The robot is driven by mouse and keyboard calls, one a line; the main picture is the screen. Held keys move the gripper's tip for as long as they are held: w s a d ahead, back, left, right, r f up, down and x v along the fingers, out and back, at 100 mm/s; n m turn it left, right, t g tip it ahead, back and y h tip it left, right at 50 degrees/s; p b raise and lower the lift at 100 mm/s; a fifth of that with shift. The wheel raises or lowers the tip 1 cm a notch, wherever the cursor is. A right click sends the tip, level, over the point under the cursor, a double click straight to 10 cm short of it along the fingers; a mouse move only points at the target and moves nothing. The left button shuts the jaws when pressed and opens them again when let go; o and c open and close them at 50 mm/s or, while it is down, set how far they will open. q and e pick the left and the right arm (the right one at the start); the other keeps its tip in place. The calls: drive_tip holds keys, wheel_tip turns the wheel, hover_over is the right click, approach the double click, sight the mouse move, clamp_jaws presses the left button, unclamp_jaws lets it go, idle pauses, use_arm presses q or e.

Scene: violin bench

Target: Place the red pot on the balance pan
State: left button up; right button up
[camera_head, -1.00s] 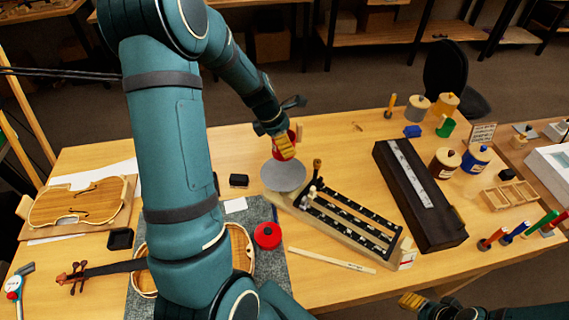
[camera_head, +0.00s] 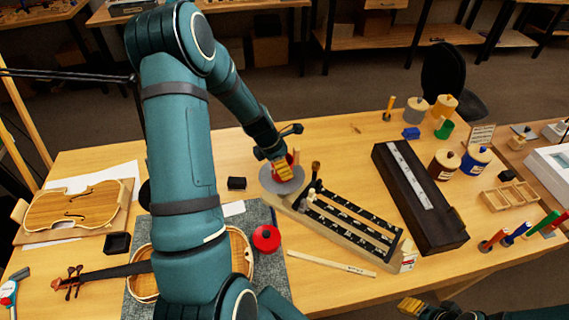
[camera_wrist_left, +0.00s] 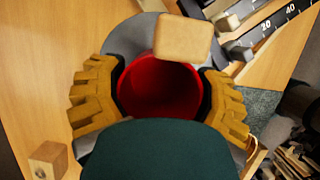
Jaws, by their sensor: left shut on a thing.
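My left gripper (camera_head: 284,171) is shut on the red pot (camera_head: 290,158), over the grey balance pan (camera_head: 296,187). In the left wrist view the yellow finger pads grip both sides of the open red pot (camera_wrist_left: 160,82), with the pan (camera_wrist_left: 120,40) around and below it. I cannot tell whether the pot's bottom touches the pan. The balance's dark scale beams (camera_head: 352,220) run to the right of the pan. My right gripper (camera_head: 412,304) shows only partly at the bottom edge, away from the pan.
A red lid-like disc with a knob (camera_head: 266,238) lies on the grey mat (camera_head: 262,214). A long dark case (camera_head: 420,200) lies to the right. A wooden strip (camera_head: 330,263) lies in front of the balance.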

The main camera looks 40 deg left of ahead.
use_arm(q)
drive_tip(key=o, duration=1)
drive_tip(key=shift+f, duration=0.1)
drive_tip(key=shift+o, duration=0.2)
drive_tip(key=shift+r, duration=0.3)
drive_tip(key=p+v, duration=0.1)
drive_tip(key=v, duration=1)
drive_tip(key=shift+s+r, duration=0.15)
drive_tip(key=shift+r, duration=0.15)
drive_tip(key=shift+a, duration=0.1)
